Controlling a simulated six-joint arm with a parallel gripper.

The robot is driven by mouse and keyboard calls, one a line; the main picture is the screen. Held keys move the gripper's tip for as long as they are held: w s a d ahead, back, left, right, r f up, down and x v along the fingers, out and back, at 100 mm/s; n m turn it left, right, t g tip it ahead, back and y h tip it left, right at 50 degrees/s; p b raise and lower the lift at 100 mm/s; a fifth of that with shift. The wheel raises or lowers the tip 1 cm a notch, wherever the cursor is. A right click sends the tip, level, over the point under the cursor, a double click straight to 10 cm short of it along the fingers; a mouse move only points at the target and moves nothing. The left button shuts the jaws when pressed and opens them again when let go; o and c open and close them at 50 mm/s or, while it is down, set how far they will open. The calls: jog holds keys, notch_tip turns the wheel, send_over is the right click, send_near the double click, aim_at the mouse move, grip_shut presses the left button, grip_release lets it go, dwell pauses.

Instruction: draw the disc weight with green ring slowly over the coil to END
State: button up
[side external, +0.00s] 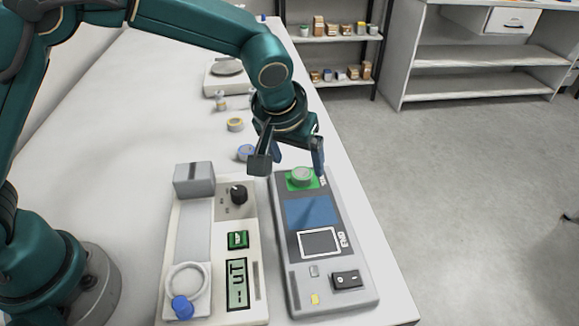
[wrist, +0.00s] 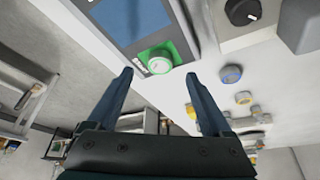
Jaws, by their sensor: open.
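The disc weight with green ring (side external: 301,174) sits on the green square at the far end of a grey device (side external: 281,226). It also shows in the wrist view (wrist: 159,64), with a pale top. A blue panel (side external: 310,212) lies between the green square and the white-framed dark square marked END (side external: 319,243). No coil windings show; I cannot tell whether the coil is under the blue panel. My gripper (side external: 289,166) is open, its fingers apart on either side of the weight. In the wrist view, the fingertips (wrist: 160,76) appear just short of the weight, not touching it.
A pale device (side external: 247,285) with a black knob, display and white ring stands close at the left. Blue-ringed (side external: 245,153) and yellow-ringed (side external: 235,125) discs lie behind it. A balance (side external: 224,77) stands farther back. The table's right edge runs beside the grey device.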

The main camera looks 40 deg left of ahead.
aim_at(301, 174)
jog(key=shift+x, duration=2.3)
grip_shut()
jog(key=shift+s+d, duration=4.9)
jog(key=shift+s, duration=0.1)
grip_release()
jog(key=shift+r, duration=0.1)
jog(key=shift+v, duration=2.45)
